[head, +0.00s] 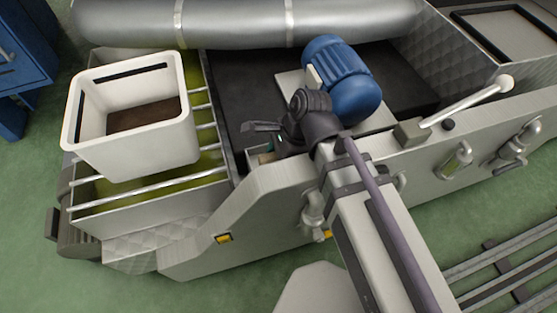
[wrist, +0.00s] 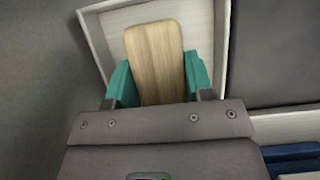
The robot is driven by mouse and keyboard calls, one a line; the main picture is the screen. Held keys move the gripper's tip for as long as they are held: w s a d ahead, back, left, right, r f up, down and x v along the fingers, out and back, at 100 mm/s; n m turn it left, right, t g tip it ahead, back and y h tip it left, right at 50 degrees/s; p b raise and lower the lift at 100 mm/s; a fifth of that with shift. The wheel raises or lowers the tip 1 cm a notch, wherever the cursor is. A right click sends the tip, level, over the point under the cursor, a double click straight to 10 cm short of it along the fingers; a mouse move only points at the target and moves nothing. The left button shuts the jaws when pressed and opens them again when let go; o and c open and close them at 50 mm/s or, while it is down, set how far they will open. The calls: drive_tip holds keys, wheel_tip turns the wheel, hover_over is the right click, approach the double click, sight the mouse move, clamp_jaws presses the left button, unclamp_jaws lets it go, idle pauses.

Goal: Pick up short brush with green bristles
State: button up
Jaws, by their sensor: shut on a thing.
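A short wooden brush back (wrist: 155,60), pale brown with rounded corners, shows in the wrist view inside a shallow pale tray (wrist: 98,40). My gripper (wrist: 158,80) is shut on the wood, with a teal finger on each side of it. The bristles are hidden, so their colour cannot be told. In the head view my gripper (head: 268,145) points down into the small tray (head: 255,160) beside the machine's pale side wall, and the brush cannot be made out there.
A white bin (head: 140,150) with brown contents stands on rails at the left. A blue motor (head: 345,80) is close behind my wrist. A lever (head: 465,103) rises at the right. A large metal cylinder (head: 240,20) lies along the back.

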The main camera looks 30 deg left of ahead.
drive_tip(key=shift+c, duration=0.9)
drive_tip(key=shift+r, duration=0.1)
wheel_tip(320, 180, up, 10)
drive_tip(key=p, duration=1)
drive_tip(key=shift+r, duration=0.15)
